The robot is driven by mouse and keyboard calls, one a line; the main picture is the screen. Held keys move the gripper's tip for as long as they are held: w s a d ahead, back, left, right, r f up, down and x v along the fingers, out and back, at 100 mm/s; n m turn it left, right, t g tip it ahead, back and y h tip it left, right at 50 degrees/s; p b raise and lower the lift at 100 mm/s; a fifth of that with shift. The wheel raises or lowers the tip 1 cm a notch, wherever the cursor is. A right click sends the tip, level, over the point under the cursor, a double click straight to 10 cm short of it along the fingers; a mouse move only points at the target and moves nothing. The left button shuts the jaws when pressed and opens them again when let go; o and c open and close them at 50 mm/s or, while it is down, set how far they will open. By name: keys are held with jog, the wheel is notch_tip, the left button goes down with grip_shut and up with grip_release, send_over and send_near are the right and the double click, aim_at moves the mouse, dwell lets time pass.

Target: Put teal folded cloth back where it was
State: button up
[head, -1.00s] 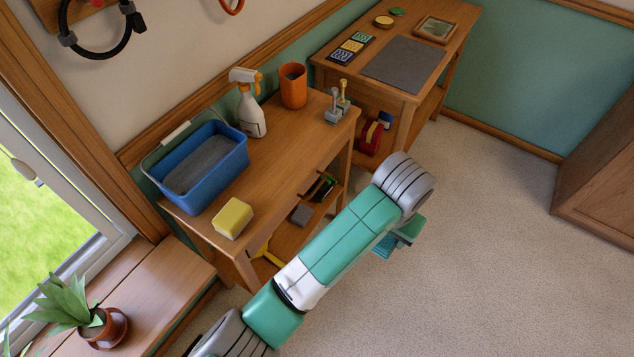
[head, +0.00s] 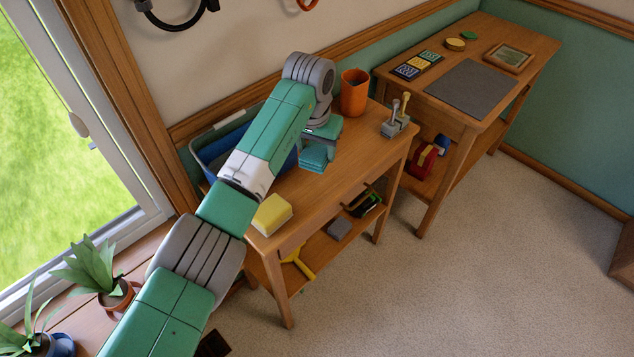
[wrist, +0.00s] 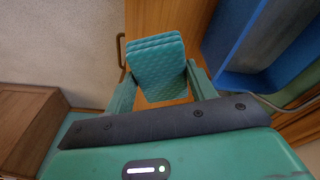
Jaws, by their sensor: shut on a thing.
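The teal folded cloth (wrist: 158,70) is held between the two fingers of my gripper (wrist: 162,92) in the wrist view. In the head view the cloth (head: 313,160) hangs below my gripper (head: 318,145), over the wooden table (head: 335,185). Whether it touches the tabletop cannot be told. My arm hides part of the blue bucket and of the table's back edge.
The blue bucket (head: 215,150) stands left of my gripper and also shows in the wrist view (wrist: 262,45). A yellow sponge (head: 271,214), an orange cup (head: 354,92) and a grey holder (head: 397,125) stand on the table. The tabletop's front middle is clear.

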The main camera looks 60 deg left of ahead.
aim_at(314, 154)
notch_tip(314, 154, down, 10)
jog(key=b, duration=0.3)
jog(key=shift+r, duration=0.4)
jog(key=o, duration=1)
jog(key=shift+c, duration=0.2)
jog(key=r+p, duration=0.1)
jog(key=r, duration=0.3)
jog(key=s+r+p, duration=0.1)
jog(key=r, duration=0.3)
jog(key=d+r+p, duration=0.1)
jog(key=r+p, duration=0.1)
jog(key=r, duration=0.2)
jog(key=shift+s+d, duration=0.1)
jog(key=shift+s, duration=0.1)
jog(key=shift+f, duration=0.1)
